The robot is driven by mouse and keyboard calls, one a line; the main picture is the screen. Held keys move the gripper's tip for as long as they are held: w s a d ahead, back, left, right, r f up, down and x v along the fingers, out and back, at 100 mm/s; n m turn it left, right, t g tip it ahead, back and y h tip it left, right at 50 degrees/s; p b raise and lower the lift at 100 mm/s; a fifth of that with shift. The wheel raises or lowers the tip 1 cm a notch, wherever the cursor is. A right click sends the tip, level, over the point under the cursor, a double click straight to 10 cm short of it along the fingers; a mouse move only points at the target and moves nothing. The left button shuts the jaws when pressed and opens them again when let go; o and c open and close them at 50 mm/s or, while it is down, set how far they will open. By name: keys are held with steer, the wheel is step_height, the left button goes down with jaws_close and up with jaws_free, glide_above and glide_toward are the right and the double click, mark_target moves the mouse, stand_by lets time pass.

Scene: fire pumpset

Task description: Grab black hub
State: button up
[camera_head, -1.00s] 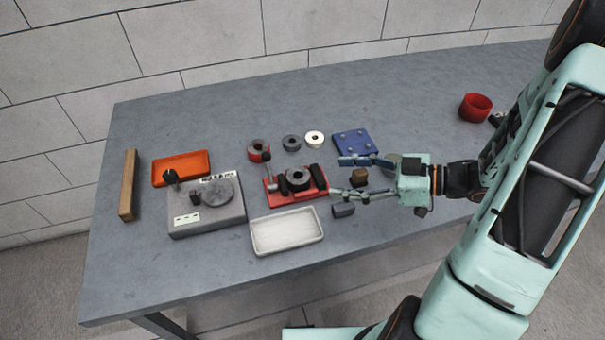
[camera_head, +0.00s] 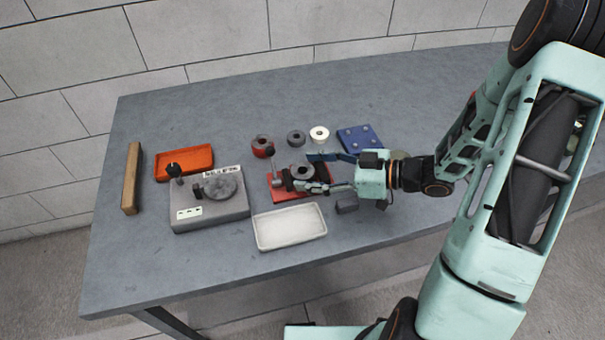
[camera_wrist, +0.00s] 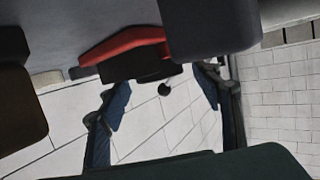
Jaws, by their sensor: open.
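A dark grey-black ring-shaped hub (camera_head: 296,138) lies flat at the back of the table, between a red hub (camera_head: 262,147) and a white hub (camera_head: 319,134). Another dark ring (camera_head: 301,169) sits in the red fixture (camera_head: 283,191). My gripper (camera_head: 303,171) is open with its fingers pointing left over that fixture, one finger on each side of its ring; contact cannot be told. The fingers partly hide the fixture. In the wrist view, the blue-padded fingers (camera_wrist: 164,95) are spread and empty, with the red fixture (camera_wrist: 122,45) and black parts beyond them.
An orange tray (camera_head: 206,165) and a wooden bar (camera_head: 132,180) lie farther left. A blue plate (camera_head: 372,139) and small dark block (camera_head: 347,207) are near my gripper.

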mark_target(311, 175)
jaws_close()
stand_by(0.3)
steer(key=shift+r, duration=0.1)
steer(key=shift+r, duration=0.45)
steer(key=r, duration=0.1)
steer(key=r+p, duration=0.1)
steer(key=r, duration=0.1)
steer(key=shift+s+r, duration=0.1)
steer(key=shift+s, duration=0.25)
steer(key=s+a+r+p, duration=0.2)
steer(key=s+r+p, duration=0.6)
steer(key=s+p, duration=0.5)
steer(key=p, duration=0.5)
steer(key=shift+a+r, duration=0.4)
